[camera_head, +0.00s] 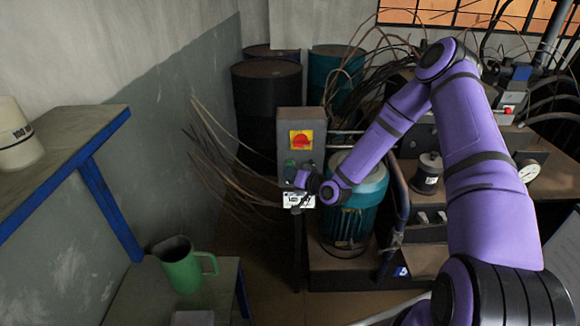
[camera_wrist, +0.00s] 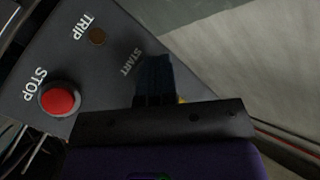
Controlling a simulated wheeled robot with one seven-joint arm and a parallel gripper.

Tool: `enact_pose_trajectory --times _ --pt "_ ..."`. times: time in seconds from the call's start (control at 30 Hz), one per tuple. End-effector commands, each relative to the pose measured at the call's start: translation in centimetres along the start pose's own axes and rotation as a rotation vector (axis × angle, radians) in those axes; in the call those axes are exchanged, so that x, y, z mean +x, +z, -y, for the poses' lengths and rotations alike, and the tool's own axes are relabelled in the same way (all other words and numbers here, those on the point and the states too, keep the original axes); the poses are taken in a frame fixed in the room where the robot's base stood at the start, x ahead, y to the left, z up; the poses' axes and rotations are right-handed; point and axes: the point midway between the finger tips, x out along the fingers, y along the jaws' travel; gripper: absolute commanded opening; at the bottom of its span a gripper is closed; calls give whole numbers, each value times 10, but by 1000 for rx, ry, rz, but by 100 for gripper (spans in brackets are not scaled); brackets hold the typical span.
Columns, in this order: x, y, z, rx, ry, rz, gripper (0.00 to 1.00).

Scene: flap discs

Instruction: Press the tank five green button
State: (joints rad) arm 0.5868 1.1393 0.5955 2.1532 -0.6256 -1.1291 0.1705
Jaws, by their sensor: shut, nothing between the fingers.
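A grey control box (camera_head: 290,122) stands on a post in the middle of the head view. A small green spot (camera_head: 290,163) shows on its lower face, too small to make out well. My gripper (camera_head: 301,179) is shut and empty at the lower part of the box. In the wrist view its dark fingers (camera_wrist: 154,78) are together over the panel (camera_wrist: 70,62), beside the START label (camera_wrist: 130,62). The green button is hidden behind them there. I cannot tell whether the fingertips touch it. A white label plate (camera_head: 298,200), partly covered, sits under the box; its text is unreadable.
A red STOP button (camera_wrist: 60,101) and an amber TRIP lamp (camera_wrist: 97,37) are near the fingers. A red switch on yellow (camera_head: 301,140) sits above. A teal motor (camera_head: 352,213) stands close right, cables (camera_head: 220,160) hang left, and a green jug (camera_head: 182,268) stands front left.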

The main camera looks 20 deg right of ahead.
Motion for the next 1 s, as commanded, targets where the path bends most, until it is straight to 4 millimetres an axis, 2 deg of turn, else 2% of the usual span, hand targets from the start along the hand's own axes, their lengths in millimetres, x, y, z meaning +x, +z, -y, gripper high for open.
enact_pose_trajectory --times 1.0 --pt "6 -4 -4 0 0 -1 0"
